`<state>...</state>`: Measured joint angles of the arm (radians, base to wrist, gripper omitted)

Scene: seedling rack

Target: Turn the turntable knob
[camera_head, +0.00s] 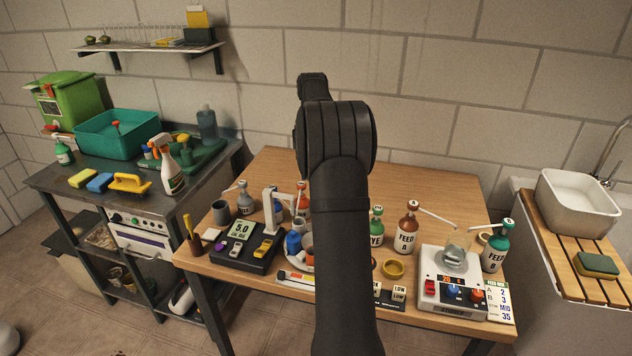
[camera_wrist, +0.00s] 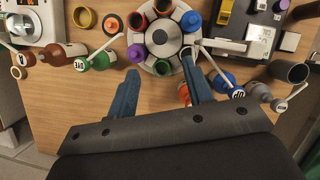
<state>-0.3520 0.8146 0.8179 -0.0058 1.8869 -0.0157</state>
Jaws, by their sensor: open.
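The turntable (camera_wrist: 188,41) shows in the wrist view as a round, pale plate with a wide grey knob (camera_wrist: 163,38) at its middle. Several coloured cups, among them red, green, blue and orange ones, stand in a ring around the knob. My gripper (camera_wrist: 160,65) is open, its two blue fingers apart and nothing between them. In this view the fingertips lie below the knob, near the plate's lower edge; I cannot tell their height above it. In the head view my arm hides the gripper and most of the turntable (camera_head: 291,261).
FEED bottle A (camera_head: 407,231), FEED bottle B (camera_head: 495,247) and a white stirrer device (camera_head: 452,292) stand right of the turntable in the head view. The table's back (camera_head: 270,170) is clear.

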